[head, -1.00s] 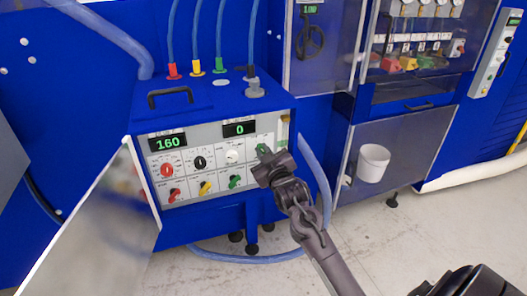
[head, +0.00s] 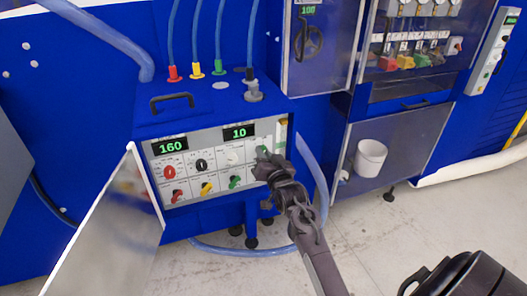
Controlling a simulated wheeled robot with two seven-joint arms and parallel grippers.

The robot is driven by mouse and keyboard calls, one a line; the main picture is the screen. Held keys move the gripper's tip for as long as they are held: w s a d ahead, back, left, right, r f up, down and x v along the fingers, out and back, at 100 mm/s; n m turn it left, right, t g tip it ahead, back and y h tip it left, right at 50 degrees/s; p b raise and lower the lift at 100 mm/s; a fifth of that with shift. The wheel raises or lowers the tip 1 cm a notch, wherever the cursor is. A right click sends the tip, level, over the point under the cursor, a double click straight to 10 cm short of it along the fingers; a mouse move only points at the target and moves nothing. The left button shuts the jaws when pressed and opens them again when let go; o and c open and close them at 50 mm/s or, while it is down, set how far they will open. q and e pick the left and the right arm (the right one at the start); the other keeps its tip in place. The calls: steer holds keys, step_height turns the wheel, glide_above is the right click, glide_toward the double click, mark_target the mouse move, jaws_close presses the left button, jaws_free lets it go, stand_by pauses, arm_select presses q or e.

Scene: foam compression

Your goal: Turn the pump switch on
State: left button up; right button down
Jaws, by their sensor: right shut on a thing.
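The blue machine's grey control panel (head: 217,163) faces me. It carries knobs, coloured switches and two green displays. The left display (head: 171,147) reads 160 and the right display (head: 239,132) reads 10. My right gripper (head: 266,158) is at the panel's right side, shut on a green switch (head: 262,151), of which only a small part shows. The gripper hides the panel's lower right corner. I cannot tell from the label which switch is the pump switch. My left gripper is not in view.
An open panel door (head: 110,225) stands at the left. Coloured hose fittings (head: 196,69) rise from the machine's top. A blue hose (head: 245,251) curves on the floor below. A white bucket (head: 370,158) sits at the right.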

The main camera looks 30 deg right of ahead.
steer(key=shift+m, duration=0.7)
steer(key=c, duration=1.5)
jaws_free()
steer(key=shift+o, duration=0.2)
steer(key=b+v, duration=0.1)
steer(key=v, duration=0.6)
steer(key=shift+s, duration=0.4)
